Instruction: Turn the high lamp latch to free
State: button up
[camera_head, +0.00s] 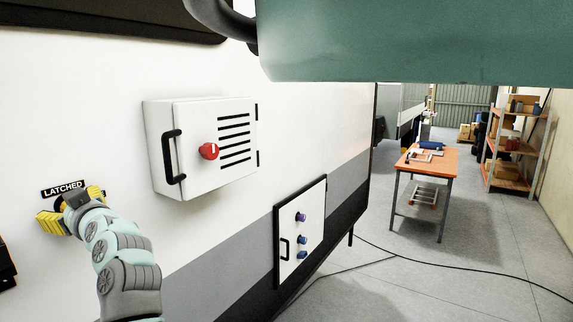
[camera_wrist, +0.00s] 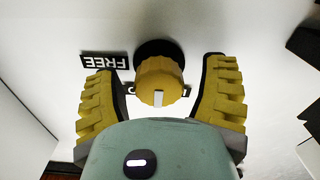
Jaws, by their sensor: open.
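The lamp latch is a yellow ridged knob (camera_wrist: 160,78) on a black round base, seen in the wrist view. A white mark on it faces the bottom of the picture. My gripper (camera_wrist: 158,66) is open, one yellow finger on each side of the knob with gaps showing. A FREE label (camera_wrist: 104,61) appears upside down left of the knob. Another label behind the knob is mostly hidden. In the head view my gripper (camera_head: 70,209) is at the white wall, just below a LATCHED label (camera_head: 63,188); it hides the knob there.
A white cabinet (camera_head: 156,150) with a black handle, a red knob (camera_head: 208,151) and vents juts from the wall right of my gripper. An orange workbench (camera_head: 428,161) and shelves (camera_head: 515,148) stand farther right. Cables cross the floor.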

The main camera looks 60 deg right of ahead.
dwell(0.3)
jog(key=c, duration=1.2)
